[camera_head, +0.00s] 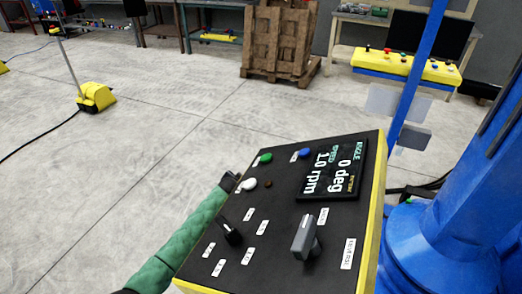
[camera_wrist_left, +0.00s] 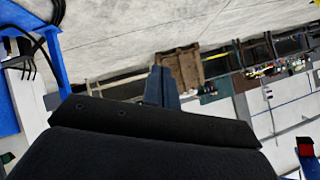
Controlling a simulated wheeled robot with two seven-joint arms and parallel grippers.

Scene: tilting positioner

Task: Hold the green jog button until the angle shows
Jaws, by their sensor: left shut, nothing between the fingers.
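The black-faced control panel (camera_head: 285,235) with yellow sides fills the lower middle of the head view. The green jog button (camera_head: 265,157) is near its far left corner. The panel's display (camera_head: 333,170) reads angle 0 deg and speed 1.0 rpm. My left arm comes in from the lower left, and its dark gripper (camera_head: 231,181) is at the panel's left edge, short of the green button and apart from it. In the left wrist view the fingers (camera_wrist_left: 162,87) are shut with nothing between them. My right gripper is out of view.
A blue button (camera_head: 304,153), a white button (camera_head: 248,184), a black lever (camera_head: 230,232) and a grey handle (camera_head: 304,238) share the panel. A blue machine (camera_head: 430,240) stands close on the right. Wooden pallets (camera_head: 279,40) are far back.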

